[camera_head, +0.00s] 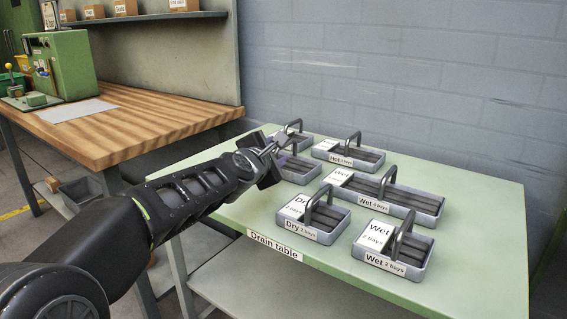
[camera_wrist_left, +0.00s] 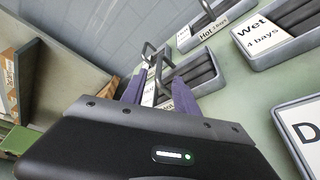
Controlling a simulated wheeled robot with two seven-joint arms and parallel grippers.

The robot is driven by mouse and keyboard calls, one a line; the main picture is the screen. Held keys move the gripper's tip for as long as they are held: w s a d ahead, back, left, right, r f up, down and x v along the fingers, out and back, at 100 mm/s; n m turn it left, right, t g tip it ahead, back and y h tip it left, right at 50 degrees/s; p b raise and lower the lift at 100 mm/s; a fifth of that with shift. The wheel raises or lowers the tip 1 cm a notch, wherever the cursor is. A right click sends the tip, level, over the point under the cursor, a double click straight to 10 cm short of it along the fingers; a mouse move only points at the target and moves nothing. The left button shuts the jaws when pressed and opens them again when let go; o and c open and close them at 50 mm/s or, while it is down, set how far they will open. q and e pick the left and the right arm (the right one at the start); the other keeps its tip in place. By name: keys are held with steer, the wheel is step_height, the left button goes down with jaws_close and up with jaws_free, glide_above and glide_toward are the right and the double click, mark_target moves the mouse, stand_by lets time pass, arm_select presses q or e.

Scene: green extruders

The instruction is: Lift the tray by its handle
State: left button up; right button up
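Several grey trays with upright bar handles stand on the table. My left gripper (camera_head: 272,160) is at the handle of the near back-left tray (camera_head: 302,172), whose label is hidden. In the left wrist view, the fingers of my left gripper (camera_wrist_left: 156,88) are apart, with that tray's handle (camera_wrist_left: 158,66) showing between their tips. I cannot tell whether they touch it. That tray (camera_wrist_left: 205,77) rests on the table. My right gripper is not in view.
The pale green Drain table (camera_head: 340,262) also holds the Hot tray (camera_head: 368,163), Wet 4 bays tray (camera_head: 425,205), Dry 3 bays tray (camera_head: 325,238) and Wet 2 bays tray (camera_head: 410,270). Another tray (camera_head: 304,138) stands behind. A wooden bench (camera_head: 140,125) is left, a wall behind.

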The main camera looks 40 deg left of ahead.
mark_target(287, 145)
arm_select(q)
steer(key=shift+x, duration=1.35)
steer(key=p+x, duration=0.1)
steer(key=x, duration=0.3)
steer(key=shift+w+p, duration=0.3)
steer(key=shift+p, duration=0.1)
steer(key=shift+w+a, duration=0.15)
steer(key=shift+w, duration=0.15)
steer(key=shift+c, duration=0.6)
jaws_close()
